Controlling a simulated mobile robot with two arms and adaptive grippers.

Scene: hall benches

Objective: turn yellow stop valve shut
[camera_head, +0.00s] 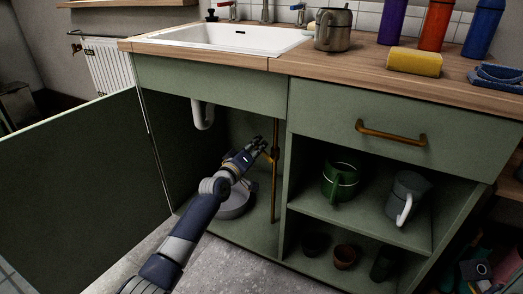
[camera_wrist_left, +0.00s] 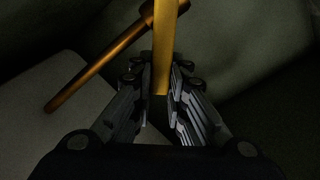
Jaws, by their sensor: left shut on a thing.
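The yellow stop valve lever (camera_wrist_left: 162,60) shows in the left wrist view, running down from the top edge to between the fingers of my left gripper (camera_wrist_left: 160,105). The gripper is shut on it. A copper pipe (camera_wrist_left: 100,70) runs slantwise to the left of the lever. In the head view, my left gripper (camera_head: 262,149) reaches into the open cabinet under the sink, beside the upright copper pipe (camera_head: 274,185). The small yellow part there is mostly hidden by the fingers. My right gripper is not in view.
The green cabinet door (camera_head: 75,185) stands open on the left. A white drain pipe (camera_head: 203,115) hangs under the sink (camera_head: 225,37). A grey round vessel (camera_head: 236,203) sits on the cabinet floor under my arm. Open shelves on the right hold a green mug (camera_head: 341,181) and a grey jug (camera_head: 407,194).

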